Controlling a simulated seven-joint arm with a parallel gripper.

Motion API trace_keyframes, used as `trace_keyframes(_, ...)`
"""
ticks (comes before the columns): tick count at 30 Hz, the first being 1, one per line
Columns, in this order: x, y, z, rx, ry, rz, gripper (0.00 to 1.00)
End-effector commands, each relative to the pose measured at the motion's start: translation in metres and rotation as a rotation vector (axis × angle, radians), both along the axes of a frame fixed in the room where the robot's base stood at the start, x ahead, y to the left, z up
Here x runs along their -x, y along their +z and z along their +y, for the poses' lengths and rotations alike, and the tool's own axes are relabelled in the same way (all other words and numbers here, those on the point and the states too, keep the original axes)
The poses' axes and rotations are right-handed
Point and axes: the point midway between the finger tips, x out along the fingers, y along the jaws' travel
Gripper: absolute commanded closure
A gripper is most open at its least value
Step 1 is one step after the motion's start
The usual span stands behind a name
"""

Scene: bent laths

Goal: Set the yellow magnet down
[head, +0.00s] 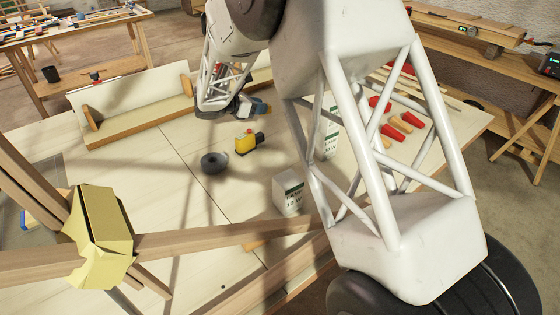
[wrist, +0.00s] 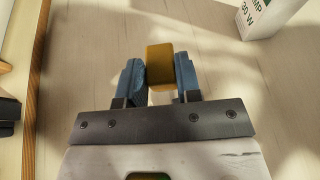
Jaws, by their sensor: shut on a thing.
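The yellow magnet (wrist: 160,66) is a small ochre-yellow block in the wrist view, held between the two blue fingers of my gripper (wrist: 160,80). Its far end sticks out a little past the fingertips. In the head view my gripper (head: 254,108) is over the far part of the pale workbench (head: 165,190), and only a small orange-brown bit of the magnet (head: 264,107) shows at its tip. The wrist view shows bare bench top around the magnet. I cannot tell how high the magnet is above the bench.
A yellow tool with red and black parts (head: 246,143) and a dark ring (head: 214,162) lie nearer. A white carton (head: 288,190) stands nearer still; another (head: 330,135) is partly behind my arm. Red-handled tools (head: 392,133) lie right. Crossed laths with a yellow piece (head: 103,235) fill the left foreground.

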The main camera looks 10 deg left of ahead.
Motion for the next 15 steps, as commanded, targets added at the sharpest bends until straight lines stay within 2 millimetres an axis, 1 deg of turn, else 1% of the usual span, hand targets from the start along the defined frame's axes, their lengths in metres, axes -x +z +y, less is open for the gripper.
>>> trace_keyframes(1,0.012,0.002,-0.007,0.0,0.009,0.001,0.96)
trace_keyframes(9,0.068,0.001,-0.039,0.0,0.057,0.003,0.96)
trace_keyframes(15,0.103,-0.001,-0.06,-0.003,0.085,0.006,0.96)
